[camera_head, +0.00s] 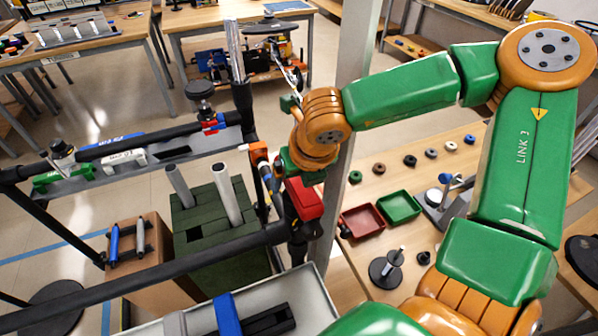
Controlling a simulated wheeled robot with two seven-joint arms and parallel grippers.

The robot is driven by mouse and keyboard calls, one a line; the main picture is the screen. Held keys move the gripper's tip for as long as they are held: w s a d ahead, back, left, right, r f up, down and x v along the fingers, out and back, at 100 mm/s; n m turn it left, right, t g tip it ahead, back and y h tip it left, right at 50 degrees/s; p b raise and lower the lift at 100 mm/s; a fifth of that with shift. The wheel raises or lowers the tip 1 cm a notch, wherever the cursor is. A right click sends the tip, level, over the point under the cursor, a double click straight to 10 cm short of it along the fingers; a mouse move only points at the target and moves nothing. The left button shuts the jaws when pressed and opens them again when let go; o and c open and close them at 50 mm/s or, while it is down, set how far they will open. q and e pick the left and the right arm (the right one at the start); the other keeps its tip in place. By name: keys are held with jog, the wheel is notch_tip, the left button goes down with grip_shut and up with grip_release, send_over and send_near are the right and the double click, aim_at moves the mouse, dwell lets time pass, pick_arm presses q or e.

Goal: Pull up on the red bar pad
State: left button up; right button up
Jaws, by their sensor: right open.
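A red block-like pad (305,199), which I take to be the red bar pad, sits by the black bar frame (185,258), close to its right-hand end. My right arm reaches in from the right with its wrist just above the red pad. My right gripper (290,194) is open, close beside the pad. Its fingers are small and partly hidden by the wrist and dark parts, so I cannot tell whether they touch the pad. My left gripper is not in view.
A green slatted crate (205,215) with two pale tubes stands behind the front bar. A grey post (352,80) rises close to my right wrist. A wooden table with a red tray (362,222) and a green tray (399,208) lies to the right.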

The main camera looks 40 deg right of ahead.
jog(key=shift+s+r, duration=0.1)
jog(key=shift+s, duration=0.05)
jog(key=c, duration=0.3)
grip_shut()
jog(key=shift+r+b, duration=0.15)
jog(key=shift+b, duration=0.35)
dwell(0.4)
grip_release()
jog(key=o, duration=0.3)
